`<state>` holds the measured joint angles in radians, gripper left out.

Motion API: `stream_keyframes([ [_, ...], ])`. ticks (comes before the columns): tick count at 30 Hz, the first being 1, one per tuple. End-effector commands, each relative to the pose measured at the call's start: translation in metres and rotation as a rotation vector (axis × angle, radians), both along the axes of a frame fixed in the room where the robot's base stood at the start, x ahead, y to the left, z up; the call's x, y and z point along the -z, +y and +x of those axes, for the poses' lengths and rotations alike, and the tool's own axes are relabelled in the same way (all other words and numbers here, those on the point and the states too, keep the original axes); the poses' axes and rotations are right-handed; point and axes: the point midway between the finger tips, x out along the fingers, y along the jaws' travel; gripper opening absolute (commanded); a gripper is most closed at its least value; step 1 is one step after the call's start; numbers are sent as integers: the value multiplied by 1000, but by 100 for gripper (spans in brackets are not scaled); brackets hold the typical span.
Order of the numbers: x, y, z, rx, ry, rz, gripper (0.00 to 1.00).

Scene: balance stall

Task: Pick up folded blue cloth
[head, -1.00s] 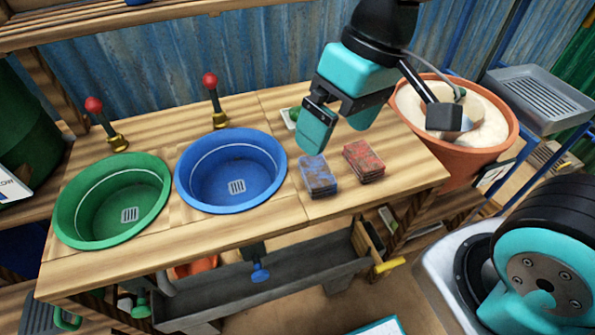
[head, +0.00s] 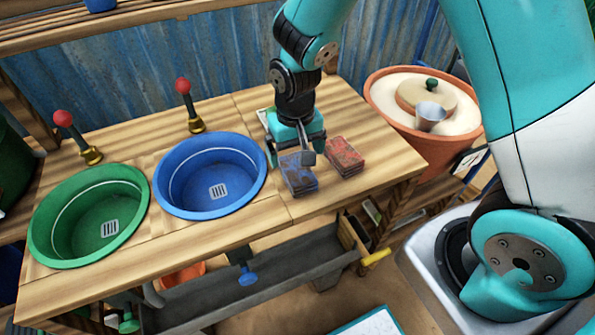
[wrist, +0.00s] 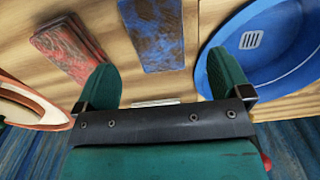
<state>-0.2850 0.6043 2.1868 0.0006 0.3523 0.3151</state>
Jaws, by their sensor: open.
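The folded blue cloth (head: 299,174) lies on the wooden bench, right of the blue basin. It has rusty brown patches, and its far end is partly hidden by my gripper in the head view. In the wrist view the blue cloth (wrist: 152,32) lies beyond the fingertips, roughly in line with the gap between them. My gripper (head: 290,158) is open and empty, close above the far end of the cloth. Its two fingers (wrist: 160,84) stand wide apart in the wrist view.
A folded red cloth (head: 345,157) lies just right of the blue one. The blue basin (head: 210,176) is close on the left, with the green basin (head: 89,216) beyond. A terracotta pot (head: 424,108) stands right of the bench. Red-knobbed levers (head: 188,105) rise behind the basins.

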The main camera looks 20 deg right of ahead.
Motion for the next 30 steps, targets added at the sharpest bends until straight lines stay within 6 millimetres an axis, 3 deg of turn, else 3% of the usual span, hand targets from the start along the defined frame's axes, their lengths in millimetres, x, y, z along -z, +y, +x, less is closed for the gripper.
stream_keyframes([
  [8, 23, -1, -1, -1, 3, 0, 96],
  [15, 58, -3, -2, -1, 2, 0, 96],
  [24, 65, -2, -1, -1, -2, 1, 96],
  [25, 65, -2, -1, -1, -2, 1, 93],
  [30, 65, -2, -1, -1, -2, 1, 54],
])
